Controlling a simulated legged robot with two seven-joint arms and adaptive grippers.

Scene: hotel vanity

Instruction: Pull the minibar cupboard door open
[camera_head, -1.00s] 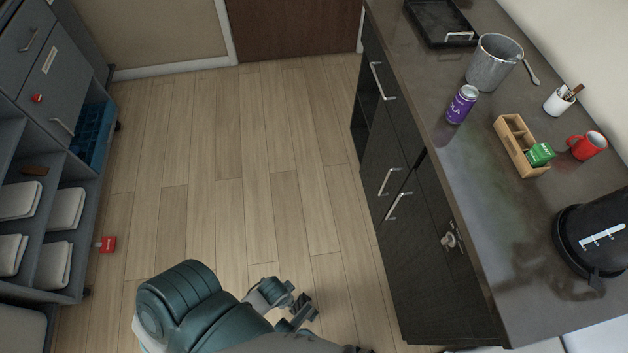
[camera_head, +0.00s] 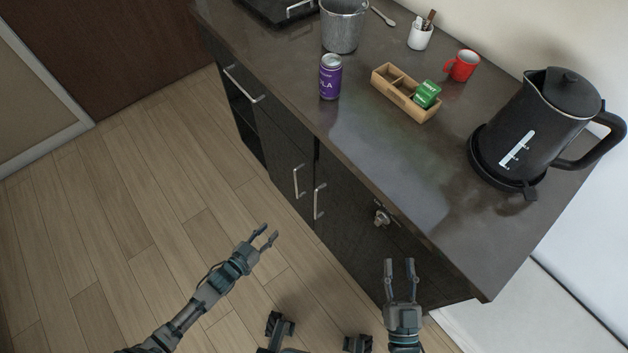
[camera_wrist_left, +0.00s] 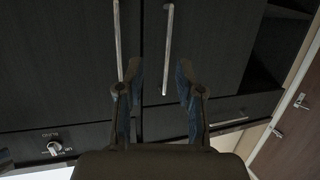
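The dark cabinet has two adjoining doors with upright bar handles: a left door (camera_head: 287,162) with its handle (camera_head: 298,181), and a right door (camera_head: 345,215) with its handle (camera_head: 319,201). My left gripper (camera_head: 268,238) is open and empty, in front of the doors and apart from the handles. In the left wrist view, one handle (camera_wrist_left: 168,50) shows between its fingers, the other (camera_wrist_left: 118,40) near one finger. My right gripper (camera_head: 400,266) is open and empty below the knob.
On the counter (camera_head: 365,150) stand a black kettle (camera_head: 545,115), a purple can (camera_head: 330,77), a wooden box (camera_head: 400,95), a red mug (camera_head: 463,66) and a metal bucket (camera_head: 343,25). An open shelf (camera_head: 243,125) lies left of the doors. The floor (camera_head: 130,210) is clear.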

